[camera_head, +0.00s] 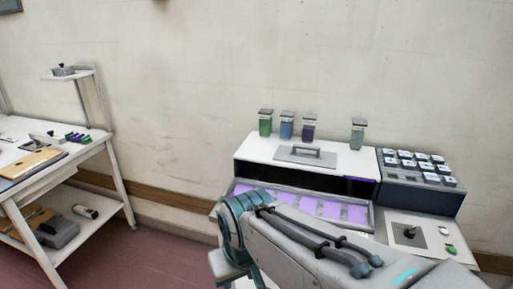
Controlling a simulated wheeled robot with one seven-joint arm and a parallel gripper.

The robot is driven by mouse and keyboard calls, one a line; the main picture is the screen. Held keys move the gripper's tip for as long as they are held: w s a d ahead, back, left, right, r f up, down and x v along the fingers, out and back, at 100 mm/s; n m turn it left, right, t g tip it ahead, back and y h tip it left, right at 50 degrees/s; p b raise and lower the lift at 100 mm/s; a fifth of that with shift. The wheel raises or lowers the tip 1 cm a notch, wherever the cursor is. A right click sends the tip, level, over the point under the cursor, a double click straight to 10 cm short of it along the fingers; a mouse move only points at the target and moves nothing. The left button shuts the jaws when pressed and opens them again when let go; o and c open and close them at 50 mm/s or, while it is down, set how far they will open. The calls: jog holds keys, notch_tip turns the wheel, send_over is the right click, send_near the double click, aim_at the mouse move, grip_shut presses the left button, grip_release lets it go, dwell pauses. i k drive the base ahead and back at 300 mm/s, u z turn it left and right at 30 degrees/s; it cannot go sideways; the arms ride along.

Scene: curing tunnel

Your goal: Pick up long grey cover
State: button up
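A flat grey cover with a raised handle (305,154) lies on the white top of the curing tunnel (262,147). It looks like the long grey cover. My arm (310,240) reaches in from the lower right, in front of the tunnel, and ends at a teal-banded joint below and left of the cover. My gripper cannot be made out; it is hidden behind the arm or below the picture. Nothing touches the cover in this view.
Several jars, such as a green one (265,126), stand behind the cover. A block of buttons (420,173) stands at right. A white workbench (100,140) with tools is at left, with open floor (150,235) between.

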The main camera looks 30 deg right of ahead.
aim_at(298, 154)
jog(key=z, duration=0.15)
jog(key=i, duration=0.65)
jog(key=z, duration=0.85)
jog(key=i, duration=0.4)
jog(key=z, duration=0.45)
